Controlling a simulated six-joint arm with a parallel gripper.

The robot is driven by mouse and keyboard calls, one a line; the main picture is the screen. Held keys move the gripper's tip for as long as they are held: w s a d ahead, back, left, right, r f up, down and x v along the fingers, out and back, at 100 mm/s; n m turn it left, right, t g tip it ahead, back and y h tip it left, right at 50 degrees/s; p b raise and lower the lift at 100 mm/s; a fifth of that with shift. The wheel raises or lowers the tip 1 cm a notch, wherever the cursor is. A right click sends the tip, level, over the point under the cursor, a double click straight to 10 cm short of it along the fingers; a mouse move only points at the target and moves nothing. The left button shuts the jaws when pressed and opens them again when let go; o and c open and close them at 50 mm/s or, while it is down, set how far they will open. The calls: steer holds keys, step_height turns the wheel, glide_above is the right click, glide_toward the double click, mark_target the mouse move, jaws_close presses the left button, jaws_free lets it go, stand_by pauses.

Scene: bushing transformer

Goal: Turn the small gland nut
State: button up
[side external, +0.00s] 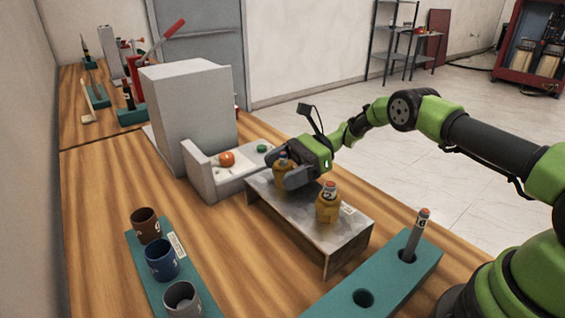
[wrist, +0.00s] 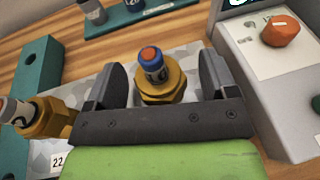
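Two brass gland nuts stand upright on a grey metal stand (side external: 300,221). The rear nut (wrist: 160,88) has a hexagonal body and a blue post with an orange tip; it also shows in the side view (side external: 283,184). The front nut (side external: 327,211) has a pale post with an orange top and shows at the left of the wrist view (wrist: 50,118). I cannot tell surely which is the small one. My gripper (wrist: 162,68) is open around the rear nut, one finger on each side, with gaps visible. In the side view my gripper (side external: 285,168) partly hides this nut.
A grey fixture (side external: 190,100) with an orange knob (side external: 227,159) and a green button (side external: 262,149) stands close behind the stand. A teal rack with cups (side external: 162,260) is at left. A teal block (side external: 375,285) holds a grey rod (side external: 416,235) at front right.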

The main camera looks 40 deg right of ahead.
mark_target(293, 163)
steer(key=o, duration=0.3)
steer(key=shift+d, duration=0.1)
steer(key=shift+v, duration=2.9)
steer(key=shift+d+r, duration=0.1)
steer(key=shift+w+a+f+m+t+h, duration=0.15)
steer(key=shift+w+a+f+m+t, duration=0.2)
steer(key=shift+a, duration=0.65)
steer(key=shift+a+f+m+t+h, duration=0.2)
steer(key=shift+a+m+t, duration=0.25)
steer(key=shift+a, duration=0.55)
steer(key=shift+w+a+f+m+t+h, duration=0.25)
steer(key=shift+a+t, duration=0.25)
steer(key=shift+a, duration=0.45)
